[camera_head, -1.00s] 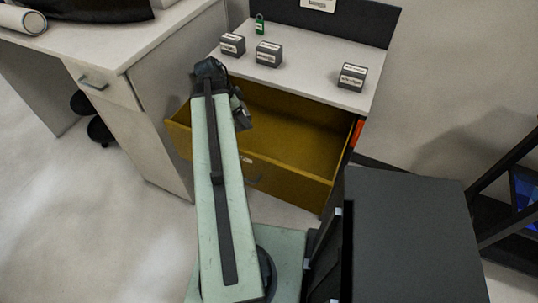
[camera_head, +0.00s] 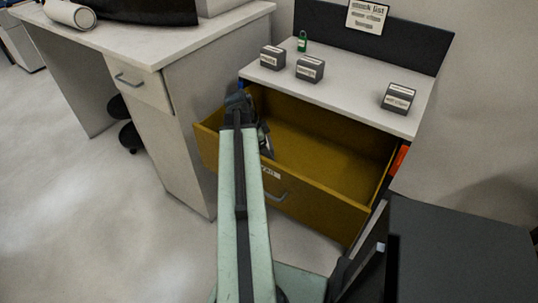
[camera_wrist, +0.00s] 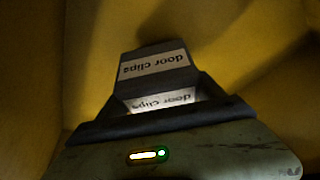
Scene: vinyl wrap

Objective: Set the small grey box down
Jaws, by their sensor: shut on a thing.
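The small grey box (camera_wrist: 155,68), with white "door clips" labels, is held in front of the wrist camera. My gripper (camera_head: 265,142) is shut on it and reaches down into the left part of the open yellow drawer (camera_head: 330,203). In the wrist view, yellow drawer surfaces surround the box. I cannot tell whether the box touches the drawer floor.
Three similar grey boxes, a left one (camera_head: 272,57), a middle one (camera_head: 310,69) and a right one (camera_head: 397,98), stand on the white cabinet top (camera_head: 350,90) with a green padlock (camera_head: 302,42). A white desk (camera_head: 150,45) stands left. The drawer's right part looks empty.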

